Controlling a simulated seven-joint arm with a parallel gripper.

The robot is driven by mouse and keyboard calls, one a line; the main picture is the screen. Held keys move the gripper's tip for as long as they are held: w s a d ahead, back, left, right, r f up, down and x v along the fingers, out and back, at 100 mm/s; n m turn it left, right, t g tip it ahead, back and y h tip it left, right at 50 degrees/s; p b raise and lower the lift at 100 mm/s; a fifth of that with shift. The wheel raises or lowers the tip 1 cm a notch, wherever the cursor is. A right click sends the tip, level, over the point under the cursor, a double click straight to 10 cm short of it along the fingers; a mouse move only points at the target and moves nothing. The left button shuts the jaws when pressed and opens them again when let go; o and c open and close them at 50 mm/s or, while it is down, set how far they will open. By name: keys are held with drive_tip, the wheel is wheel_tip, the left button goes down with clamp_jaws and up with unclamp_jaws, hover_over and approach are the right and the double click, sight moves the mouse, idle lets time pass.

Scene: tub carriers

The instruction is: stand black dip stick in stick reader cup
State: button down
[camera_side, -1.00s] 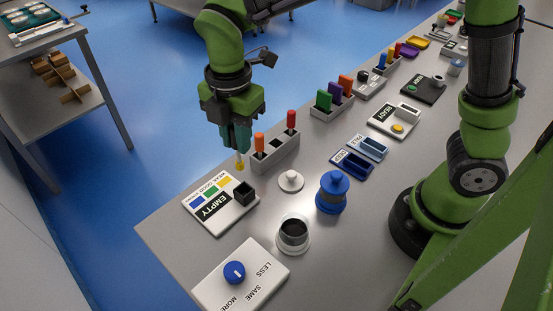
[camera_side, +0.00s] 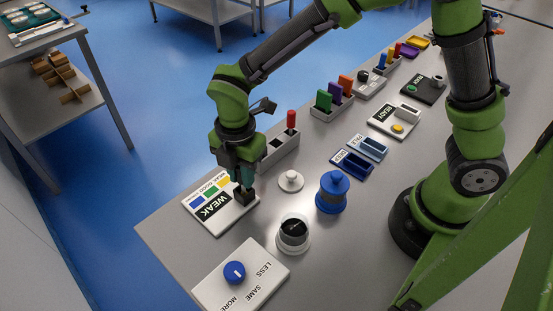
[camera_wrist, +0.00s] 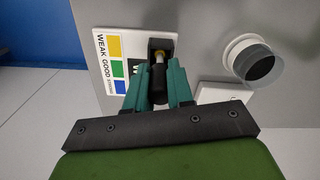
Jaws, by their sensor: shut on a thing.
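The black dip stick (camera_wrist: 158,78) is between my gripper's fingers, with a yellow part at its far end. That yellow end is inside the mouth of the small black stick reader cup (camera_wrist: 160,44); how deep it sits I cannot tell. My gripper (camera_side: 243,182) is shut on the stick, right above the cup (camera_side: 245,197) in the side view, and hides most of the stick there. The cup stands at the right end of the white reader board (camera_side: 190,205), whose black label reads WEAK.
A grey rack (camera_side: 284,148) with a red-handled stick (camera_side: 291,120) stands just behind my gripper. A white knob (camera_side: 290,181), a blue lidded pot (camera_side: 331,193), a round white-based vessel (camera_side: 293,235) and a blue-dial board (camera_side: 253,282) are nearby.

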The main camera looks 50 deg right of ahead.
drive_tip(key=shift+f, duration=0.1)
drive_tip(key=c, duration=1)
unclamp_jaws()
wheel_tip(320, 180, up, 12)
drive_tip(key=s+d+r+m+t, duration=0.2)
drive_tip(key=s+d+m, duration=0.1)
drive_tip(key=d+m, duration=0.3)
drive_tip(key=s+d+r+m+t+y, duration=0.1)
drive_tip(key=s+d+m, duration=0.3)
drive_tip(key=m, duration=0.6)
drive_tip(key=s+d+r+m+t+y, duration=0.1)
drive_tip(key=s+d+r+m+t, duration=0.1)
drive_tip(key=d+m, duration=0.5)
drive_tip(key=shift+s+d+r+m+t, duration=0.4)
drive_tip(key=shift+s+m+t, duration=0.3)
drive_tip(key=shift+m+t, duration=0.4)
